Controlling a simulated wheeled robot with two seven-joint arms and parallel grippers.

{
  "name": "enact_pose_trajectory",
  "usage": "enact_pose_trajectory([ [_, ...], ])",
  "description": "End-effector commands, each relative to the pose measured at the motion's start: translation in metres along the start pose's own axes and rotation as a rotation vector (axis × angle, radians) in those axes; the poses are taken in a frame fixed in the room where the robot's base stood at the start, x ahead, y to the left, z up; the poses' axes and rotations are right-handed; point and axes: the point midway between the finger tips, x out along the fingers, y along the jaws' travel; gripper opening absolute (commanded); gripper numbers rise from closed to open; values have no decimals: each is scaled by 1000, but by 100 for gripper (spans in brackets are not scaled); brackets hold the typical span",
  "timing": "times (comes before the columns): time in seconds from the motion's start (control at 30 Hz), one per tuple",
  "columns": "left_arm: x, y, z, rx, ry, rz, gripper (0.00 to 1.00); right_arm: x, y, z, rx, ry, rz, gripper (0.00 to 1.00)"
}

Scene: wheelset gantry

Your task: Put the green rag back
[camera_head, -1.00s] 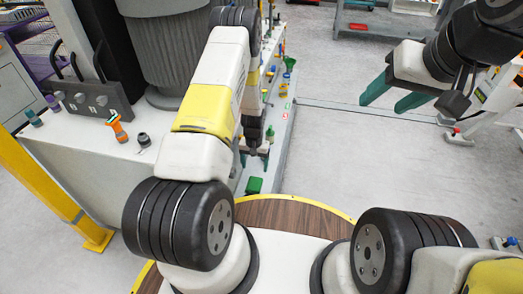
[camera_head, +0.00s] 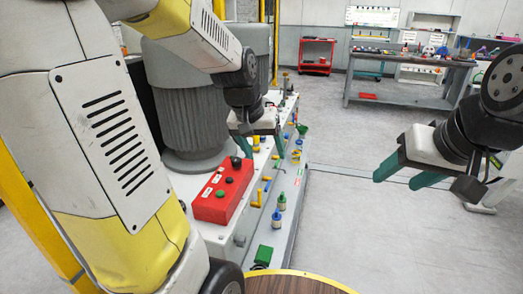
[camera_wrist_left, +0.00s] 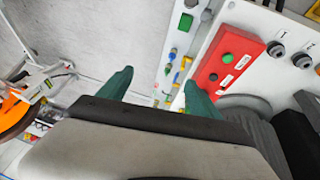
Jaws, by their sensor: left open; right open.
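A small green block-like piece (camera_head: 264,255) lies on the low grey ledge beside the machine. It also shows at the top of the left wrist view (camera_wrist_left: 185,22). I cannot tell whether it is the green rag; no other clear rag shows. My left gripper (camera_head: 259,138) is open and empty above the machine's edge, beyond the red control box. Its teal fingers also show in the left wrist view (camera_wrist_left: 157,82), with nothing between them. My right gripper (camera_head: 396,180) is open and empty over the bare floor at right.
A red control box (camera_head: 222,190) with buttons sits on the white machine base, before a large grey motor (camera_head: 187,105). Bottles and small fittings line the ledge. A grey workbench (camera_head: 408,82) and a red cart (camera_head: 317,56) stand at the back. The middle floor is clear.

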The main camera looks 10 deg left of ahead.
Motion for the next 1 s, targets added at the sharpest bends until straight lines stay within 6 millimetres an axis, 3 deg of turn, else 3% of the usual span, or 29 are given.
enact_pose_trajectory([
  [0.03, -25, 4, 12, 6, 34, 8, 74, 0, 0, 0, 0, 0, 0, 56],
  [0.1, -50, 9, 31, 15, 66, 17, 74, 0, 0, 0, 0, 0, 0, 56],
  [0.2, -78, 14, 58, 26, 109, 25, 74, 0, 0, 0, 0, 0, 0, 56],
  [0.33, -100, 18, 87, 39, 149, 32, 74, 0, 0, 0, 0, 0, 0, 56],
  [0.53, -111, 20, 108, 48, 174, 35, 74, 0, 0, 0, 0, 0, 0, 56],
  [1.0, -112, 20, 109, 48, 175, 35, 74, 0, 0, 0, 0, 0, 0, 56],
])
